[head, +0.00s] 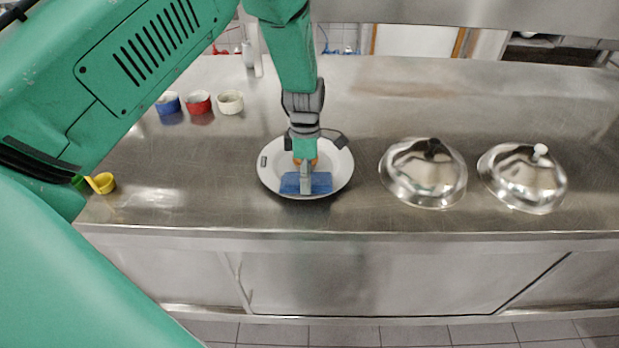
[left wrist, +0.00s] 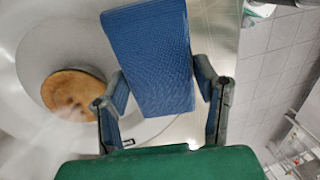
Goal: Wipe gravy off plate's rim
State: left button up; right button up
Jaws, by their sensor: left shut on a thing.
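A white plate (head: 270,176) lies on the steel counter, and it also shows in the left wrist view (left wrist: 35,35). A round brown food item (left wrist: 72,92) sits in the middle of the plate; only a bit of orange-brown shows in the head view. My left gripper (head: 304,165) is over the plate, pointing down. It is shut on a blue cloth-like pad (left wrist: 150,55), which also shows in the head view (head: 306,184) at the plate's near rim. I cannot tell whether the pad touches the rim. No gravy is clearly visible. My right gripper is not in view.
Two steel domed lids (head: 424,175) (head: 523,178) stand right of the plate. Blue, red and white ramekins (head: 230,102) stand at the back left. A yellow cup-like item (head: 103,183) lies at the left. The counter's front edge is close to the plate.

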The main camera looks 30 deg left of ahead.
pick_arm(q)
jog(key=shift+w+a+r+p, duration=0.15)
jog(key=shift+a+r+p, duration=0.25)
jog(key=shift+r+p, duration=0.15)
jog(key=shift+w+a+r+p, duration=0.15)
jog(key=shift+r+p, duration=0.45)
jog(key=shift+r, duration=0.35)
jog(key=shift+w+d+r+p, duration=0.1)
jog(key=shift+d+r+p, duration=0.1)
jog(key=shift+r, duration=0.45)
jog(key=shift+w+d+r+p, duration=0.1)
jog(key=shift+d+r+p, duration=0.05)
jog(key=shift+r, duration=0.45)
jog(key=shift+d+r, duration=0.1)
jog(key=shift+r, duration=0.1)
jog(key=shift+a, duration=0.35)
jog(key=shift+w+a+r, duration=0.15)
jog(key=shift+a+r, duration=0.1)
jog(key=shift+r, duration=0.2)
jog(key=shift+w+r, duration=0.1)
jog(key=shift+r, duration=0.65)
jog(key=shift+d+r, duration=0.25)
jog(key=shift+d, duration=0.1)
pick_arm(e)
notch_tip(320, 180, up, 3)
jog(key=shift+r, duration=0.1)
